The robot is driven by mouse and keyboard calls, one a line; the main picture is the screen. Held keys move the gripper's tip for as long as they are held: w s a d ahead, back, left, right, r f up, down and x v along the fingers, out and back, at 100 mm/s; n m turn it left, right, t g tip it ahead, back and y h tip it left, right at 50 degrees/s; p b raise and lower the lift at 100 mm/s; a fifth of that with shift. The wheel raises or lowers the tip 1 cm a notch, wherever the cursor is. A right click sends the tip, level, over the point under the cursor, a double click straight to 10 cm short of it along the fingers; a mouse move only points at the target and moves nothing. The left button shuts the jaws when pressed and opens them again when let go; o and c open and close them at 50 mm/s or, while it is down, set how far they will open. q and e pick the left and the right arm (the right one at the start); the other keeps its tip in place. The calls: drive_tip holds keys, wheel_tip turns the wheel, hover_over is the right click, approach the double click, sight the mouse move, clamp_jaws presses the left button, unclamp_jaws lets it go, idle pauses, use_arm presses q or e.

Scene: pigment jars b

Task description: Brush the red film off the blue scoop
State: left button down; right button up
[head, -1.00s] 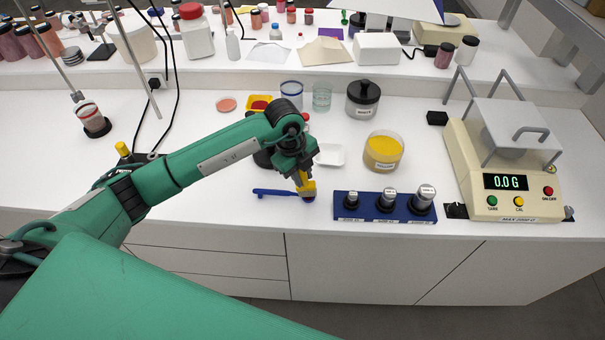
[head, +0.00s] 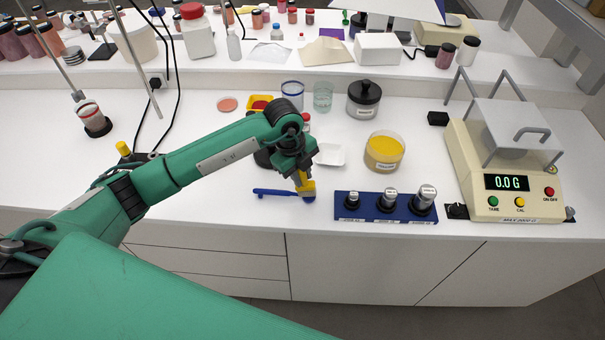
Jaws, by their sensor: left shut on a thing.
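The blue scoop (head: 272,192) lies on the white counter near its front edge, its handle pointing left. Its bowl end (head: 309,198) is at the right, under my left gripper, and looks plain blue; no red shows on the part in view. My left gripper (head: 304,182) points down over the bowl, shut on a small yellow tool that appears to be the brush (head: 307,187). The brush's lower end is at the bowl, and I cannot tell whether it touches. My right gripper is not in view.
A blue block with metal weights (head: 345,213) stands just right of the scoop. Behind are a yellow pigment jar (head: 384,152), a white weighing boat (head: 330,155) and a dark-lidded jar (head: 363,99). A balance (head: 510,170) reading 0.0 stands at right.

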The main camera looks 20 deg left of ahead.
use_arm(q)
drive_tip(key=shift+w+d, duration=0.15)
drive_tip(key=shift+d, duration=0.15)
drive_tip(key=shift+a, duration=0.1)
drive_tip(key=shift+a, duration=0.25)
drive_tip(key=shift+d, duration=0.4)
